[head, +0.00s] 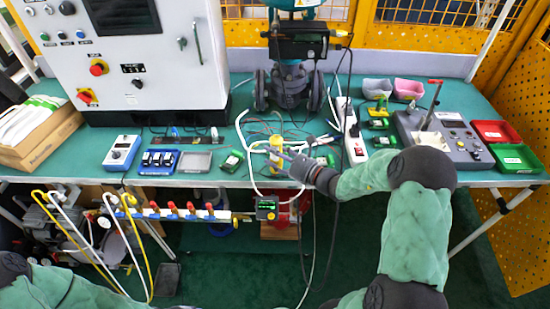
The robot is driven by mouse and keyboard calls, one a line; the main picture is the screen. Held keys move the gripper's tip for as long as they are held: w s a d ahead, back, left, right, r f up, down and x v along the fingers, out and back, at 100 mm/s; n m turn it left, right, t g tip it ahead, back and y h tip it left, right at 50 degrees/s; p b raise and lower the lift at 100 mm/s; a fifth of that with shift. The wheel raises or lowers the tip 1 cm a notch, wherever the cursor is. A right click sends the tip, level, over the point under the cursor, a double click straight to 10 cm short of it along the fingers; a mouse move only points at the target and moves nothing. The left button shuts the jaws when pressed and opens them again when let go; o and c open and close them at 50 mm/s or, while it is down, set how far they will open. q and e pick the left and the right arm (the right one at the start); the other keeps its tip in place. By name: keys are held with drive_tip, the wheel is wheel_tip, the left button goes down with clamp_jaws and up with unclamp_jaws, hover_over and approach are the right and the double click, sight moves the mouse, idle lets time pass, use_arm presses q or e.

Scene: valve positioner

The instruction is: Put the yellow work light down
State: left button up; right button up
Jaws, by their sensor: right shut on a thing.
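The yellow work light (276,142) is at the middle of the green bench, near its front edge. It is small and partly hidden by my right gripper (277,155). My right arm reaches in from the right, and its gripper is shut on the work light. I cannot tell whether the light touches the bench top or is held just above it. My left arm shows only at the bottom left, and its gripper is out of view.
White and dark cables lie around the work light. A valve (289,85) stands behind it, with a white power strip (353,135) to the right. A blue tray (160,162) and grey tray (196,162) lie left. A control cabinet (150,55) stands back left.

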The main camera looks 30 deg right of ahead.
drive_tip(key=shift+r, duration=0.1)
drive_tip(key=o, duration=1.4)
drive_tip(key=shift+f, duration=0.2)
drive_tip(key=shift+c, duration=0.2)
drive_tip(key=shift+r, duration=0.3)
drive_tip(key=p+v, duration=0.3)
drive_tip(key=v, duration=0.9)
drive_tip(key=shift+p, duration=0.35)
